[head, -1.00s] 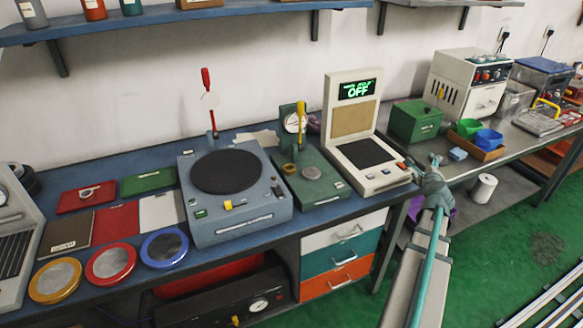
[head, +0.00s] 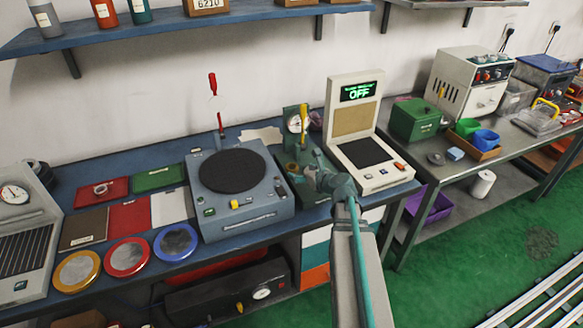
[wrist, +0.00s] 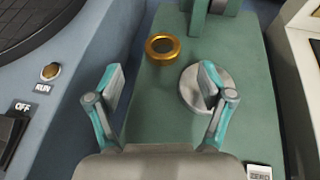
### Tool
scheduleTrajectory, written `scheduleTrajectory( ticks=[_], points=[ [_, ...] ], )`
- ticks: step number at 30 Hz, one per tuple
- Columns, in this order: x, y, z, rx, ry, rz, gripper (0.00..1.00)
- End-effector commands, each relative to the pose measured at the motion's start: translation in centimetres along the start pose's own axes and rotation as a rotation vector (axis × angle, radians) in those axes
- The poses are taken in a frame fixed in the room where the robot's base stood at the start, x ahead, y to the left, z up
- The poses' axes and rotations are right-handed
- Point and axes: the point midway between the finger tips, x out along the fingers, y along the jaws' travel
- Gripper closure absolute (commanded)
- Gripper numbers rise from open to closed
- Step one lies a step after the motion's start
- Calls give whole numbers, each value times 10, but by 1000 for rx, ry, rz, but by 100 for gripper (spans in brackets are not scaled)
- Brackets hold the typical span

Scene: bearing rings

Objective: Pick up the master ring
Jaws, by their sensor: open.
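A small gold ring (wrist: 162,46), which looks like the master ring, lies on the green gauge base (wrist: 151,105) in the wrist view. A round grey metal disc (wrist: 193,97) on the same base is partly covered by my right finger. My gripper (wrist: 161,80) is open and empty, with its fingers spread above the base. The ring shows beyond the fingertips, roughly centred between them and apart from both. In the head view my gripper (head: 312,172) is over the green gauge stand and hides much of its base.
The turntable unit (head: 235,202) stands close on the left, and the display unit reading OFF (head: 358,92) on the right. The gauge's dial post (head: 296,122) rises behind my gripper. Another ring (head: 101,189) lies on a red mat at the left.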

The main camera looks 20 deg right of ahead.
Motion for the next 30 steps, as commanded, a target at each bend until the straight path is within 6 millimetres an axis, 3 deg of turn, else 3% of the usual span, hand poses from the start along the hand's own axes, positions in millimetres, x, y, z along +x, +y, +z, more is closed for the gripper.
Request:
scheduleTrajectory(
  ticks=[8, 18, 25, 26, 30],
  points=[
    [20, -2, 1, -1, 0, 0, 20],
    [61, -4, 1, -2, 0, 0, 20],
    [62, -4, 0, -2, -1, -1, 20],
    [62, -4, 0, -2, -1, -1, 21],
    [62, -4, 0, -2, -1, -1, 45]
  ],
)
